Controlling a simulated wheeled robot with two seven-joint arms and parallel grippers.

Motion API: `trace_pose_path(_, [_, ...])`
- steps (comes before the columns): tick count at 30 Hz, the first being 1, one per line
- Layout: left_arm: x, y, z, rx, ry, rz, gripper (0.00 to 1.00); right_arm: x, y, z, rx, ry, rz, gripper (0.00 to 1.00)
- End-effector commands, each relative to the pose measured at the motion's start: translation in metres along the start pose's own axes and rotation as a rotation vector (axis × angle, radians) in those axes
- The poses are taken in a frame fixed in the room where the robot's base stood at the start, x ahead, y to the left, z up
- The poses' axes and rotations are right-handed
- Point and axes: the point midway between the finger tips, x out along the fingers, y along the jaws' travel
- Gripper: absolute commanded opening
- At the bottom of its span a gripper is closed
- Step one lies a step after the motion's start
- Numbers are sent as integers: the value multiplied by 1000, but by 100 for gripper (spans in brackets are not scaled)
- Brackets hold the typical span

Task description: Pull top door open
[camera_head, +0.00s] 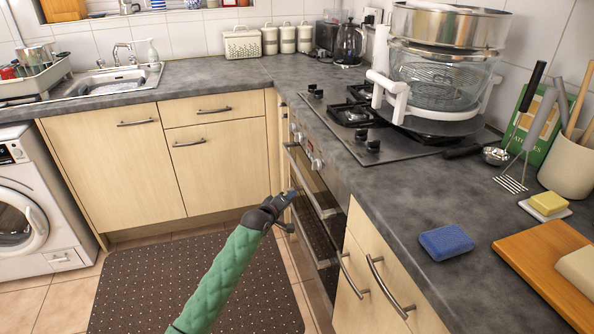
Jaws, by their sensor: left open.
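The built-in oven under the hob has a top door (316,183) with a long silver bar handle (306,178) along its upper edge. The top door looks shut. A lower oven door (313,240) with its own bar handle sits below it. My left gripper (289,196), on the green-sleeved arm, is open in front of the oven, its fingers pointing toward the doors. It overlaps part of the oven front in the picture, and I cannot tell whether it touches. Nothing shows between its fingers. My right gripper is out of view.
Drawer handles (375,283) stick out from the cabinet right of the oven. A dotted mat (150,285) covers the floor. The hob (400,150) above carries a large glass-bowl cooker (440,80). A blue sponge (446,242) lies on the counter.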

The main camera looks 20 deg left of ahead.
Motion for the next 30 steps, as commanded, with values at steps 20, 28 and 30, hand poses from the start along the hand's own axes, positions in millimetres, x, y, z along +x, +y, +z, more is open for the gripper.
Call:
trace_pose_path(20, [8, 37, -25, -514, 72, 238, 44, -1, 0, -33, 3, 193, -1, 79])
trace_pose_path(28, [43, 44, -29, -512, 72, 237, 44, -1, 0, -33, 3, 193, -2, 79])
trace_pose_path(30, [51, 46, -30, -511, 72, 236, 44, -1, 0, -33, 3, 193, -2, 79])
